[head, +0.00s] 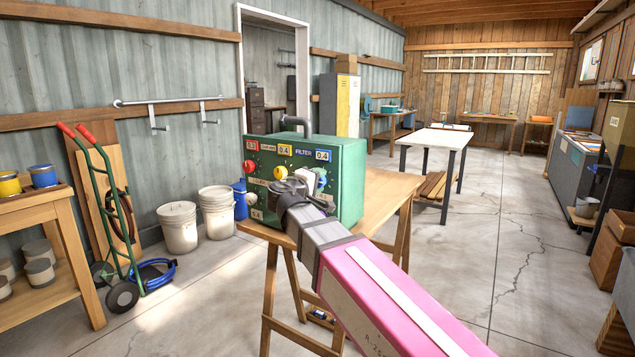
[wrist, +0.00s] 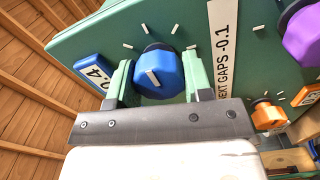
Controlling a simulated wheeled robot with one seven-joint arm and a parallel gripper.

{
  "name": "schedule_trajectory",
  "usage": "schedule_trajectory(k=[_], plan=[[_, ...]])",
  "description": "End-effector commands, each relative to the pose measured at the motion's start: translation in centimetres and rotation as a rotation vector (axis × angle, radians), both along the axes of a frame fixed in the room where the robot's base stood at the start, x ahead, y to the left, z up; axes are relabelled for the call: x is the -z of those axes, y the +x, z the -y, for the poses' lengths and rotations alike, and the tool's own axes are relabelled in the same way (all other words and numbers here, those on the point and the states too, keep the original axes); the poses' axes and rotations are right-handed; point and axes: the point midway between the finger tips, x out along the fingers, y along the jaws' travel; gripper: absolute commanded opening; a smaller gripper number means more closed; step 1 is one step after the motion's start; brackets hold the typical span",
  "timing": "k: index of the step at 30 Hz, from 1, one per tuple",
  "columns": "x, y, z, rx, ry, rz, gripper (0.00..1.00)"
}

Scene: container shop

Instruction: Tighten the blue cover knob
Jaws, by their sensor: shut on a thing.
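The green box (head: 346,170) stands on a wooden trestle table in the head view. In the wrist view, the blue cover knob (wrist: 170,71) is on its green face, with a white pointer line and white tick marks around it. A blue tag reading 0.4 (wrist: 93,71) is left of the knob. My gripper (wrist: 159,80) has one pale green finger on each side of the knob and is shut on it. In the head view, my gripper (head: 307,184) is at the box's front and hides much of the knob.
A red knob (head: 249,167) and a yellow knob (head: 281,173) sit on the same face. The wrist view shows a purple knob (wrist: 304,37), an orange knob (wrist: 267,116) and a white strip reading NEXT GAPS -0.1 (wrist: 222,45). White buckets (head: 178,228) stand left of the table (head: 385,196).

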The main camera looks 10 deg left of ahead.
Motion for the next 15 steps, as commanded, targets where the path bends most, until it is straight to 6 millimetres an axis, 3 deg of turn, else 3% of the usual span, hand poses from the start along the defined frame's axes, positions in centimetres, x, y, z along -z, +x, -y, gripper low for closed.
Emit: schedule_trajectory(k=[12, 13, 15], plan=[[0.11, -0.09, 0.06, 0.000, 0.008, 0.000, 0.22], [0.11, -0.09, 0.06, 0.000, 0.007, -0.001, 0.56], [0.10, -0.08, 0.04, 0.001, 0.006, 0.000, 0.71]])
